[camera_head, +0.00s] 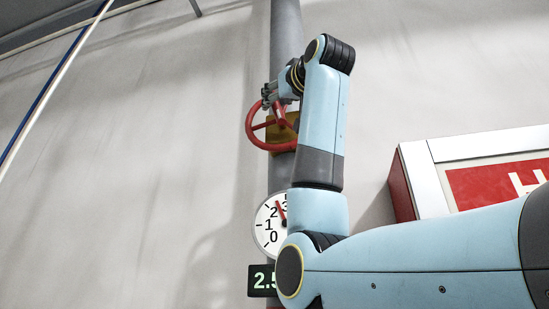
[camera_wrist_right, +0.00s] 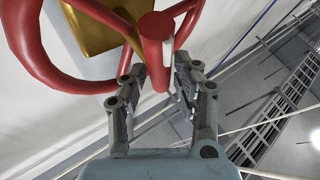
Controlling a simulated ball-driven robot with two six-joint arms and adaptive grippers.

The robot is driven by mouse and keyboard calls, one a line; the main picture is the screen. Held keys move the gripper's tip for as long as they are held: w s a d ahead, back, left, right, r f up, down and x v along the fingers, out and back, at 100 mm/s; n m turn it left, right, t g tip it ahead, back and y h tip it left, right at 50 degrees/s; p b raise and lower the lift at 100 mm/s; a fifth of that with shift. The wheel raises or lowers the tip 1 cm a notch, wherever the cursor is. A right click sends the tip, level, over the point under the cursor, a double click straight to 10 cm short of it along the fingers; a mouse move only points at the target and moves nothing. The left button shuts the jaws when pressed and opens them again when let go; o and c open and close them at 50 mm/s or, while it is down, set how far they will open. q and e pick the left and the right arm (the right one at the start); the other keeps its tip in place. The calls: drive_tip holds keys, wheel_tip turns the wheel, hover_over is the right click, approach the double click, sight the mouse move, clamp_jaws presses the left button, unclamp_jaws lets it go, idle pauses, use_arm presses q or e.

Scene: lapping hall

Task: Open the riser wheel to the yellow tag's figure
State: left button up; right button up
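The red riser wheel (camera_head: 252,136) sits on a brass-coloured valve body (camera_head: 287,133) on a grey vertical pipe. My right gripper (camera_head: 271,97) is at the wheel's upper rim. A black display (camera_head: 257,281) reads "2.5", partly covered. I see no yellow tag. My left gripper is out of view.
A red and white cabinet (camera_head: 402,185) is on the wall at the right, behind my right arm. Blue and white pipes (camera_head: 48,88) run along the upper left. The wall left of the wheel is clear.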

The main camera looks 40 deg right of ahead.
drive_tip(key=shift+w+d+r, duration=0.1)
drive_tip(key=shift+w+r, duration=0.05)
drive_tip(key=shift+w, duration=0.4)
clamp_jaws()
